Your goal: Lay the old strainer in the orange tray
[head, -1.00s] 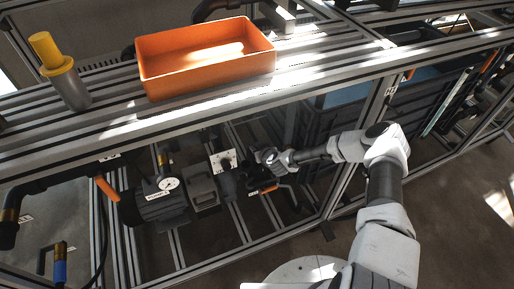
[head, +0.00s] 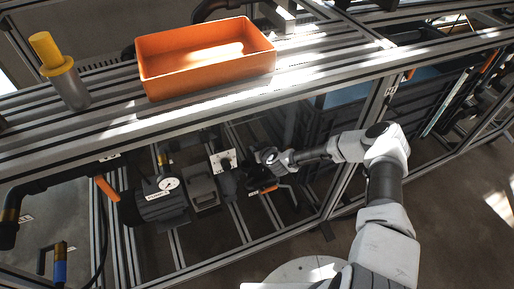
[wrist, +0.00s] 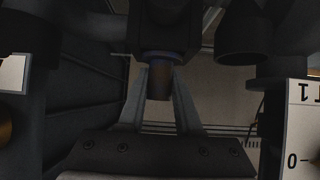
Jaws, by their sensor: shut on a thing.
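The orange tray (head: 210,82) stands on the slatted top of the metal frame in the head view, and its inside looks empty. My gripper (head: 262,156) reaches under that top, beside the pump and pipework. In the wrist view my gripper (wrist: 159,88) has its two fingers on either side of a dark cylinder, which I take to be the old strainer (wrist: 158,82). The fingers are shut on it. Its upper end meets a dark housing (wrist: 160,25) with a bluish ring between. The strainer cannot be made out in the head view.
A grey cylinder with a yellow top (head: 60,72) stands left of the tray. The frame's front rail (head: 200,122) runs above my forearm. A motor with a gauge (head: 168,184) sits left of my gripper, and a dark crate (head: 340,105) lies behind my arm.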

